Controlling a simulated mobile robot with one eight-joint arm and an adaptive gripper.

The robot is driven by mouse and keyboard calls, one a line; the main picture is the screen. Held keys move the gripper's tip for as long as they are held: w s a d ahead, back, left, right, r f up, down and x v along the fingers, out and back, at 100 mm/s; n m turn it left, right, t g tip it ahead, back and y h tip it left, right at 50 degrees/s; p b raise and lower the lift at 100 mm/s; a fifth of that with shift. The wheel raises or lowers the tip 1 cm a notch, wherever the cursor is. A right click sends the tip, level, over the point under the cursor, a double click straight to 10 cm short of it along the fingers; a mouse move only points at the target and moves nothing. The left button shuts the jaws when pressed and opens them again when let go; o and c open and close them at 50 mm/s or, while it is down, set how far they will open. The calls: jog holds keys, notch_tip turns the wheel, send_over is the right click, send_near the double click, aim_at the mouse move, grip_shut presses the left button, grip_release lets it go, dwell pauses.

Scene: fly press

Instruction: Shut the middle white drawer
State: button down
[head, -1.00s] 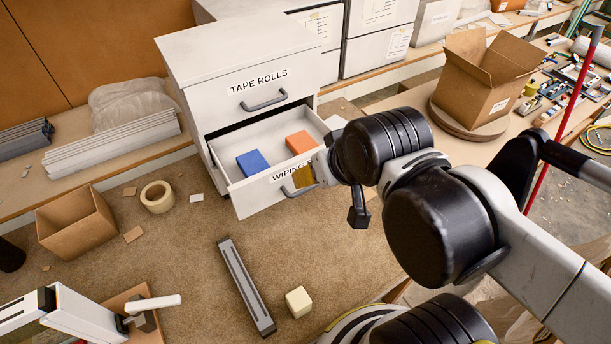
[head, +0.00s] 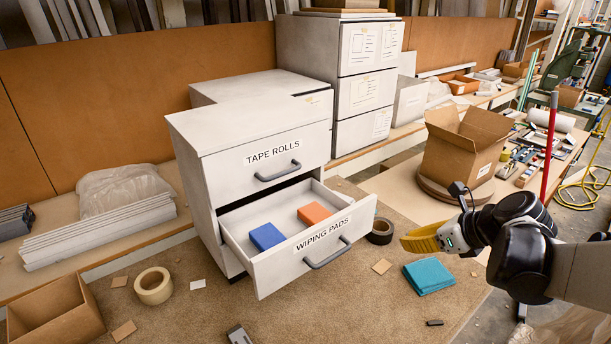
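The white drawer labelled WIPING PADS (head: 277,262) stands open below the shut TAPE ROLLS drawer (head: 268,165) of the white cabinet (head: 192,128). It has a grey bar handle (head: 328,254) and holds a blue pad (head: 266,236) and an orange pad (head: 314,213). Any drawer beneath it is mostly hidden. My gripper (head: 421,240), with yellow fingers, is to the right of the drawer front, clear of the handle. The fingers overlap from this side, so their opening does not show. I see nothing held in them.
A black tape roll (head: 381,231) and a teal cloth (head: 428,276) lie near my gripper. A cardboard box (head: 460,150) stands on a round board behind it. A cream tape roll (head: 154,285) and an open box (head: 50,315) are at the left.

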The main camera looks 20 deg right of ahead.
aim_at(320, 200)
jog(key=w+a+f+b, duration=0.3)
jog(key=w+f, duration=0.3)
jog(key=w, duration=0.4)
jog(key=shift+a+f, duration=0.2)
jog(key=shift+a, duration=0.15)
jog(key=w+a, duration=0.2)
jog(key=w, duration=0.4)
jog(key=w+a, duration=0.2)
jog(key=w, duration=0.4)
jog(key=w+a+b, duration=0.1)
jog(key=w+a, duration=0.1)
jog(key=w, duration=0.4)
jog(key=shift+w+a, duration=0.35)
jog(key=shift+a, duration=0.05)
jog(key=shift+s, duration=0.1)
